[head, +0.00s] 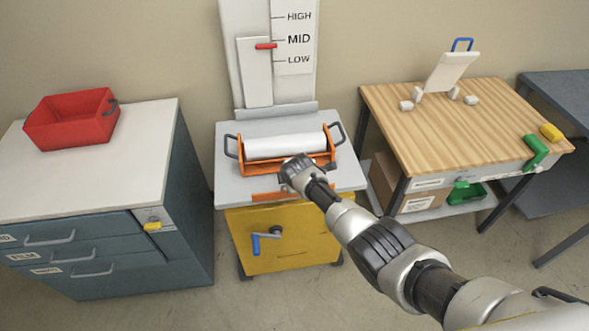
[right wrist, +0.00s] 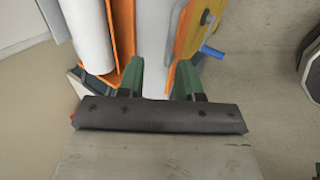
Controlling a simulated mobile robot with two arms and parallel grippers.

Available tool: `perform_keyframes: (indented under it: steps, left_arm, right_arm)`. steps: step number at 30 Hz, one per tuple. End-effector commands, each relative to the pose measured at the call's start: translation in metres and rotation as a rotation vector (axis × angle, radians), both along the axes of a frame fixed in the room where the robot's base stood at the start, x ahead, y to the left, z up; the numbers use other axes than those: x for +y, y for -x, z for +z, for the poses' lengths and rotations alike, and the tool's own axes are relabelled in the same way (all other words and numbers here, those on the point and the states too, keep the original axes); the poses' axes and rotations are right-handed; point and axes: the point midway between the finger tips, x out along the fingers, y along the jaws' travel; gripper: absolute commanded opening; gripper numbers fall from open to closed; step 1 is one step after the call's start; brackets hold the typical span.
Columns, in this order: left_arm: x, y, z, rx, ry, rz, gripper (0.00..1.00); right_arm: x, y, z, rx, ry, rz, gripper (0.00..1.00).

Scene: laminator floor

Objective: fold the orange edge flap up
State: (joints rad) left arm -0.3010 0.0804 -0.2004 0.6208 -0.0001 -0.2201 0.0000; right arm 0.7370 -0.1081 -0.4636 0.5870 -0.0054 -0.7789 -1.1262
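The orange edge flap (head: 268,197) is a narrow strip along the front edge of the grey laminator top (head: 232,178), above the yellow front. It hangs down, and my right gripper and wrist hide its right part in the head view. My right gripper (head: 292,178) is over the front of the top, close to the flap. In the right wrist view, the green fingers of my right gripper (right wrist: 160,80) are apart with nothing held between them. The flap (right wrist: 177,50) runs beside the right finger; I cannot tell whether they touch. My left gripper is not in view.
An orange cradle (head: 240,164) with a white roll (head: 285,145) sits behind the flap. The yellow front has a blue-handled crank (head: 256,243). A cabinet with a red bin (head: 72,120) stands left, a wooden bench (head: 420,125) right.

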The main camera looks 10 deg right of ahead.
Motion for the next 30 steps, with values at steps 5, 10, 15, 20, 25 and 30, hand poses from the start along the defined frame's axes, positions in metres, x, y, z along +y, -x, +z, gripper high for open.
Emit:
perform_keyframes:
  steps: [5, 10, 15, 20, 25, 30]
  left_arm:
    - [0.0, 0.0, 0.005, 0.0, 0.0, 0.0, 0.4]
    - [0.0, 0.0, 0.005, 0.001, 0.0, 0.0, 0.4]
    - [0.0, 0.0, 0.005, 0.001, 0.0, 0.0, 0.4]
    - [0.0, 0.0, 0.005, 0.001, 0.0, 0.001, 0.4]
    - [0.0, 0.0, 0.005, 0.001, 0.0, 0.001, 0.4]
    - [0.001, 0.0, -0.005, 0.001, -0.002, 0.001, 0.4]
  right_arm:
    - [-0.001, 0.011, 0.015, -0.002, 0.0, 0.001, 0.35]
    - [-0.001, 0.017, 0.027, -0.003, 0.0, 0.001, 0.35]
    - [-0.001, 0.022, 0.033, -0.002, 0.0, 0.001, 0.35]
    - [-0.001, 0.023, 0.035, -0.002, 0.002, 0.001, 0.35]
    - [-0.001, 0.022, 0.035, -0.002, 0.002, 0.001, 0.34]
    - [-0.009, 0.04, -0.006, 0.031, -0.031, -0.048, 0.08]
